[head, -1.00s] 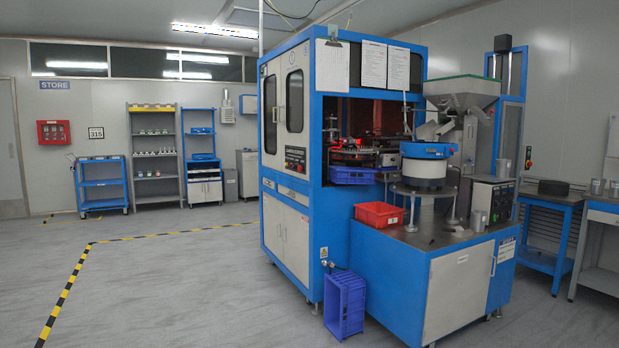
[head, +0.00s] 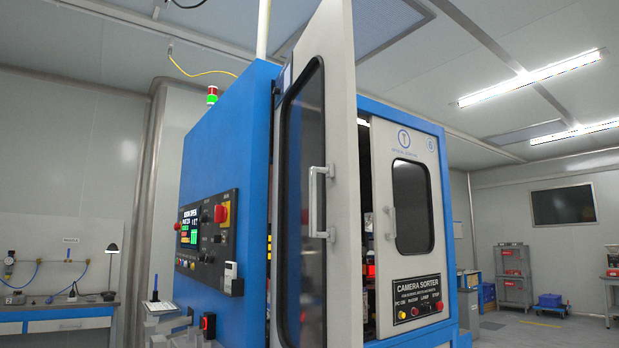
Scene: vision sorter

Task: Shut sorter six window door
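The camera sorter marked 6 is a blue and white cabinet (head: 225,150) in the middle of the head view. Its near window door (head: 341,130) stands open, swung out towards me. The door is white, with a tall dark window (head: 303,240) and a pale vertical bar handle (head: 316,202). Past the door's edge, part of the dark opening and some red light show. The other window door (head: 407,260), on the right, looks shut and has its own handle (head: 390,223). Neither of my grippers can be made out in view.
A control panel (head: 206,240) with a red knob and screen is on the cabinet's left side. A grey object (head: 165,325) stands low beside it. A workbench (head: 60,312) is at left. A grey rack (head: 514,275) and open floor (head: 520,333) are at right.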

